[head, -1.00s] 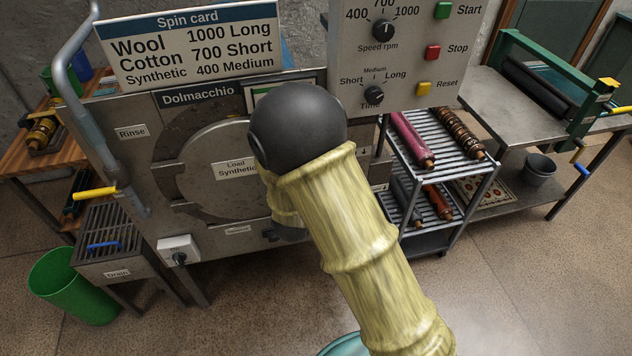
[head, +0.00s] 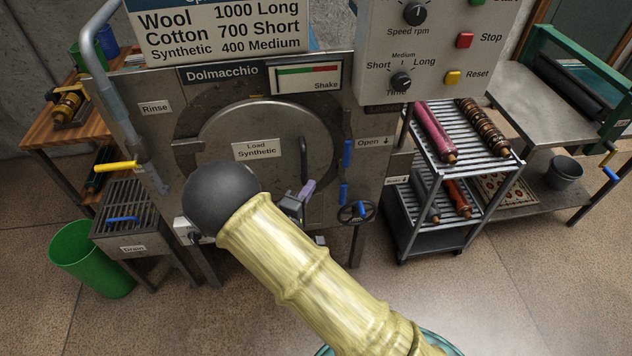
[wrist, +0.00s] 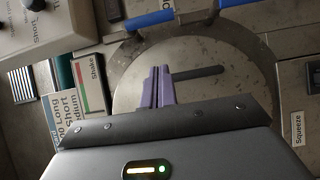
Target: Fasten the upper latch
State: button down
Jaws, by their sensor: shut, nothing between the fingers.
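The upper latch shows in the head view as an upright blue handle (head: 347,153) at the right edge of the round door (head: 270,122), beside the "Open" label. In the wrist view, which is turned sideways, it is the left blue handle (wrist: 150,20) near the top. A lower blue handle (head: 343,194) sits beneath it and also shows in the wrist view (wrist: 235,3). My gripper (head: 309,187) has purple fingers (wrist: 158,70), shut and empty, in front of the door's lower right part. It appears apart from both latches. The latch mechanism is too small to read.
A dark bar handle (head: 303,155) stands on the door, close to my fingers in the wrist view (wrist: 195,74). A black handwheel (head: 357,212) is below the latches. The control box (head: 425,60) overhangs the upper right. A roller rack (head: 455,185) stands right of the machine.

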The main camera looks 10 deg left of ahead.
jog(key=s+d+p+x, duration=0.1)
jog(key=d+p+x, duration=0.1)
jog(key=x, duration=0.9)
jog(key=shift+w+d+p, duration=0.25)
jog(key=shift+d+p, duration=0.1)
jog(key=shift+d, duration=0.05)
